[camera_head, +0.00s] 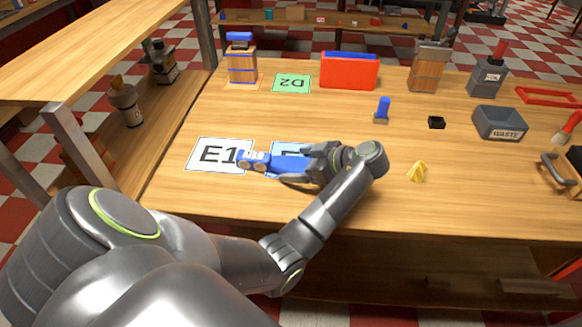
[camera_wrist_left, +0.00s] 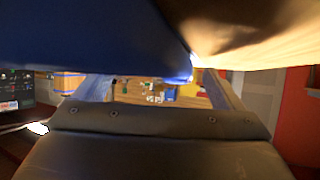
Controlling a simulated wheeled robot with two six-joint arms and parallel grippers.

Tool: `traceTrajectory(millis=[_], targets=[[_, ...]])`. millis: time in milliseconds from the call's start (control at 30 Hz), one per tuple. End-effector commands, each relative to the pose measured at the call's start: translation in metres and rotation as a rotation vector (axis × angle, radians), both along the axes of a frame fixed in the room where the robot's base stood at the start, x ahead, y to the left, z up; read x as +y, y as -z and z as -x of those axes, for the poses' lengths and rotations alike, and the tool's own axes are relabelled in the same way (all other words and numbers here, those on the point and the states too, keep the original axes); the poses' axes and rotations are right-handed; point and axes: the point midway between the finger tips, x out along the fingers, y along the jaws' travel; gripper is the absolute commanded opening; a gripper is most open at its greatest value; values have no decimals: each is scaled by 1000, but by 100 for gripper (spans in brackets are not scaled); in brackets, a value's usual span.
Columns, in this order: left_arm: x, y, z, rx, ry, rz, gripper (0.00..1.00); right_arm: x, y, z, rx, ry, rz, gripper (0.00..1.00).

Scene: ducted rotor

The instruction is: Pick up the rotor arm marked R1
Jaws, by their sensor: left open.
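A blue part (camera_head: 258,160), with a small light label that I cannot read, lies over the edge of the white E1 sheet and the light-blue sheet beside it. I cannot tell if it is the rotor arm R1. My left gripper (camera_head: 298,168) is open at the right end of this part and hides some of it. In the left wrist view, a large blue surface (camera_wrist_left: 95,35) fills the top, close to the camera, and the gripper's two fingers (camera_wrist_left: 160,88) stand apart below it.
The E1 sheet (camera_head: 208,155) lies at the left front. Behind are the green D2 sheet (camera_head: 291,83) and a red bin (camera_head: 349,72).

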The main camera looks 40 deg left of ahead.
Motion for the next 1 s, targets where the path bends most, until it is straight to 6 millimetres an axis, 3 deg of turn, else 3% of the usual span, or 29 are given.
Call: traceTrajectory(millis=[233,700,1000], targets=[[3,1,0,0,0,2,90,0,-1,0,-2,0,0,77],[2,2,0,1,0,2,28,0,-1,-1,-3,-1,0,77],[2,1,0,0,1,2,27,0,-1,-1,-2,0,0,77]])
